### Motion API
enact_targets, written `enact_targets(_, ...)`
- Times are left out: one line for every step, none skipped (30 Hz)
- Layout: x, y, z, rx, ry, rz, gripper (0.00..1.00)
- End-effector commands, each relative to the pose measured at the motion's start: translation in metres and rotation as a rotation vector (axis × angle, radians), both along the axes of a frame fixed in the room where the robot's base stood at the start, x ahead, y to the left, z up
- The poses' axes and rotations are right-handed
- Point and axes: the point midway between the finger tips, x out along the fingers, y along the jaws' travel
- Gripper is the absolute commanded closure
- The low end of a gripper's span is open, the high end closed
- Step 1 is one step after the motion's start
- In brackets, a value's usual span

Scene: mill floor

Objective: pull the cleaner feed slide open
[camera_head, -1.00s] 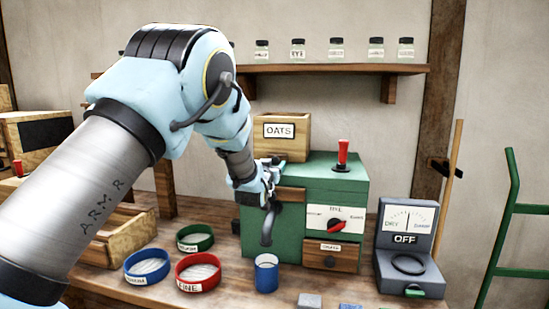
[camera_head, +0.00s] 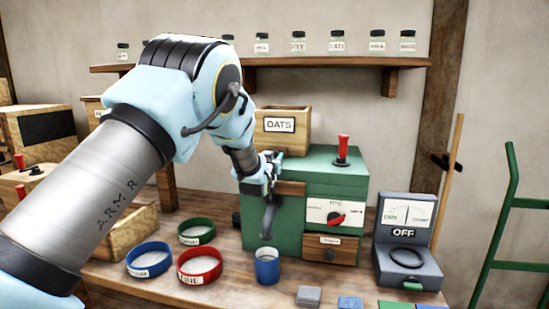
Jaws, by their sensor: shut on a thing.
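The green cleaner (camera_head: 320,175) stands on the bench with a wooden box marked OATS (camera_head: 292,130) at its top left. A brown wooden slide (camera_head: 292,188) shows at the upper left of its front. My gripper (camera_head: 272,172) is at the left end of this slide and shut on it; the fingertips and the exact grip are partly hidden by the wrist. A dark curved spout (camera_head: 268,218) hangs just below my gripper. A red-handled lever (camera_head: 342,150) stands upright on the cleaner's top.
A blue cup (camera_head: 267,266) stands in front of the spout. A grey meter marked OFF (camera_head: 407,240) stands at right. A small wooden drawer (camera_head: 330,250) is low on the cleaner.

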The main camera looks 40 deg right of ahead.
Motion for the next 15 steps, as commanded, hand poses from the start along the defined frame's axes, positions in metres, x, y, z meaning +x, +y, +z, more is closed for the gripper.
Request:
enact_targets(0.0001, 0.0001, 0.0000, 0.000, 0.000, 0.000, 0.87)
enact_targets(0.0001, 0.0002, 0.0001, 0.000, 0.000, 0.000, 0.90)
enact_targets(0.0001, 0.0002, 0.0001, 0.000, 0.000, 0.000, 0.95)
enact_targets(0.0001, 0.0002, 0.0000, 0.000, 0.000, 0.000, 0.98)
enact_targets(0.0001, 0.0002, 0.0000, 0.000, 0.000, 0.000, 1.00)
enact_targets(0.0001, 0.0002, 0.0001, 0.000, 0.000, 0.000, 1.00)
enact_targets(0.0001, 0.0002, 0.0001, 0.000, 0.000, 0.000, 1.00)
enact_targets(0.0001, 0.0002, 0.0001, 0.000, 0.000, 0.000, 1.00)
enact_targets(0.0001, 0.0002, 0.0001, 0.000, 0.000, 0.000, 1.00)
enact_targets(0.0001, 0.0002, 0.0001, 0.000, 0.000, 0.000, 1.00)
enact_targets(0.0001, 0.0002, 0.0001, 0.000, 0.000, 0.000, 1.00)
enact_targets(0.0001, 0.0002, 0.0001, 0.000, 0.000, 0.000, 1.00)
enact_targets(0.0001, 0.0002, 0.0001, 0.000, 0.000, 0.000, 1.00)
enact_targets(0.0001, 0.0002, 0.0001, 0.000, 0.000, 0.000, 1.00)
enact_targets(0.0001, 0.0002, 0.0001, 0.000, 0.000, 0.000, 1.00)
